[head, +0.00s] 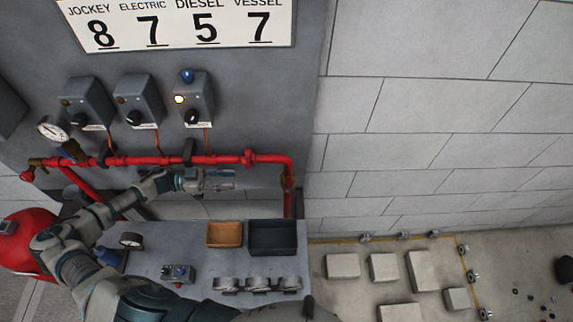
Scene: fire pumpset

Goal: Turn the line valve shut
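A red pipe (225,160) runs across the grey panel and bends down at the right. A brownish fitting (287,181), which may be the line valve, sits on its descending part. A brass fitting (38,162) is at the pipe's left end; I cannot tell for certain which fitting is the line valve. My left gripper (232,180) is just below the horizontal pipe, pointing right, left of the descending pipe and apart from the brownish fitting. Its fingers look parted, with nothing between them. My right gripper is not in view.
Three control boxes (138,100) and a gauge (53,130) are above the pipe. The bench (150,256) below carries an orange tray (225,246), a black tray (299,238) and a small control box (178,273). A red tank (22,235) is at left. Pale blocks (343,267) lie on the floor at right.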

